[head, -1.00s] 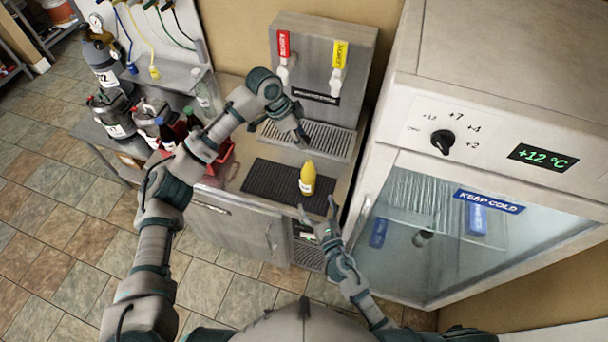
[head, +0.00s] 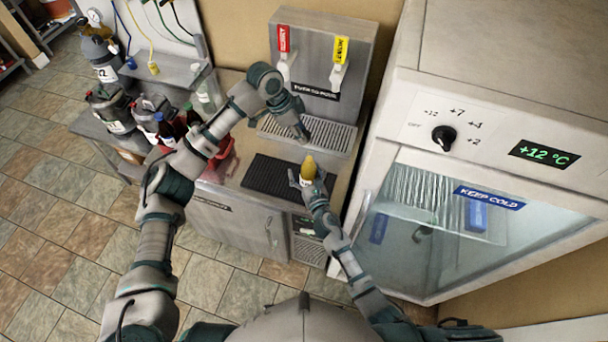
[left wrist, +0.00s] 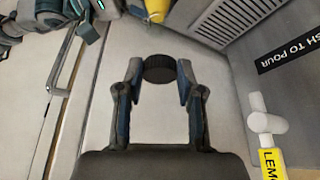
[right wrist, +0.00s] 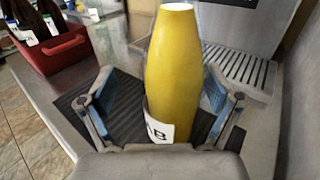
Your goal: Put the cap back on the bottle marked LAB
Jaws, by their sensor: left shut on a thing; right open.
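The yellow bottle (head: 309,168) stands upright on the black drip mat (head: 268,180) on the counter. In the right wrist view the bottle (right wrist: 172,65) fills the middle, and its white label shows the letters "AB", partly hidden. My right gripper (head: 309,184) is open, with one finger on each side of the bottle's lower body. My left gripper (head: 303,138) is above the counter, behind the bottle. In the left wrist view it is shut on a round black cap (left wrist: 160,68), and part of the yellow bottle (left wrist: 157,8) shows at the top edge.
The tap tower (head: 322,55) with red and yellow handles stands at the back above a drip grate (head: 330,135). The fridge (head: 480,130) rises close on the right. A red crate (right wrist: 55,52) with dark bottles stands at the counter's left.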

